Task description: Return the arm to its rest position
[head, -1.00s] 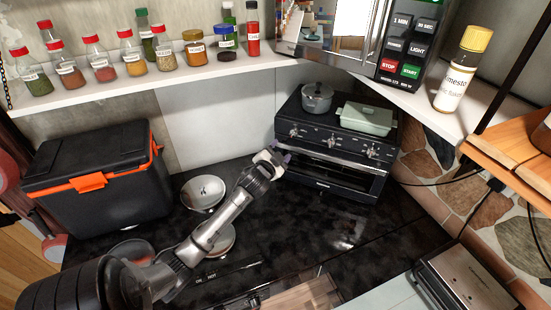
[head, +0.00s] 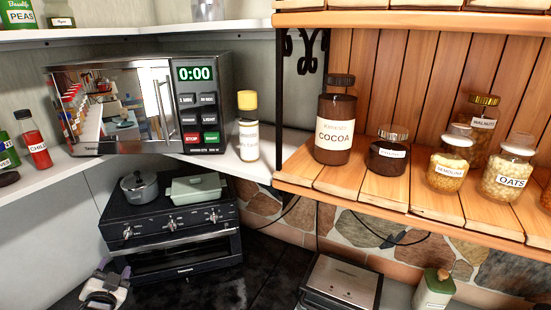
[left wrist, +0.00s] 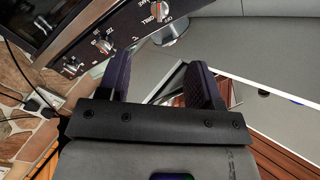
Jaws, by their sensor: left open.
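My left gripper (head: 114,270) is at the lower left of the head view, in front of the black toaster oven's (head: 170,255) left end. In the left wrist view its two dark purple fingers (left wrist: 160,80) stand apart with nothing held between them. The oven's knob panel (left wrist: 115,38) shows beyond the fingers there. Most of my left arm is below the head view's edge. My right gripper is in neither view.
A grey pot (head: 140,188) and a pale green dish (head: 196,188) stand on the oven. A microwave (head: 130,105) and a yellow-capped bottle (head: 248,128) are on the shelf above. A wooden shelf (head: 375,190) holds jars at right.

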